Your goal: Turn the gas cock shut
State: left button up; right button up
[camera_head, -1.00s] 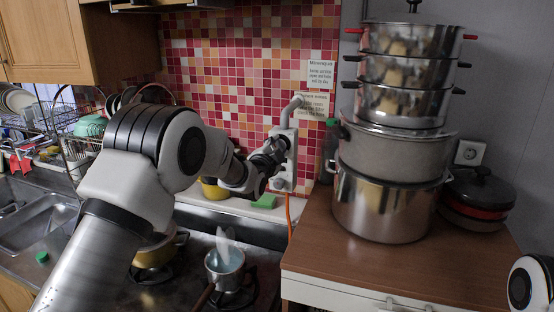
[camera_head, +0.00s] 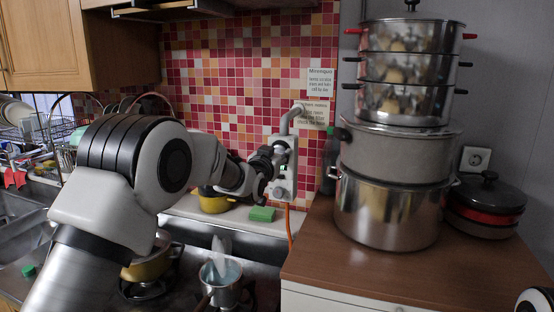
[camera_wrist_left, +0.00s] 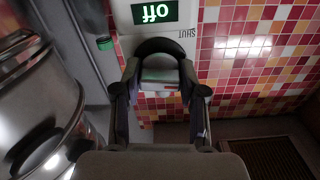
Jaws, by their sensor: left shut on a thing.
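The gas cock's pale box (camera_head: 291,160) is on the tiled wall, with a grey pipe (camera_head: 291,118) above and an orange hose (camera_head: 289,222) below. My left gripper (camera_head: 272,161) is at the box's front and covers part of it. My right gripper is out of view.
Stacked steel pots (camera_head: 390,205) stand on the brown counter (camera_head: 340,255), close right of the box. A small pot (camera_head: 221,283) and a yellow pot (camera_head: 148,265) are on the stove below. A green sponge (camera_head: 262,214) lies on the ledge.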

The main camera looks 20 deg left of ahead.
pick_arm(q)
jog(key=shift+r+n, duration=0.25)
jog(key=shift+n, duration=0.35)
jog(key=o, duration=0.9)
jog(key=shift+o, duration=1.1)
jog(key=shift+w+f, duration=0.1)
jog(key=shift+f, duration=0.15)
jog(key=s, duration=1.2)
jog(key=shift+a, duration=0.2)
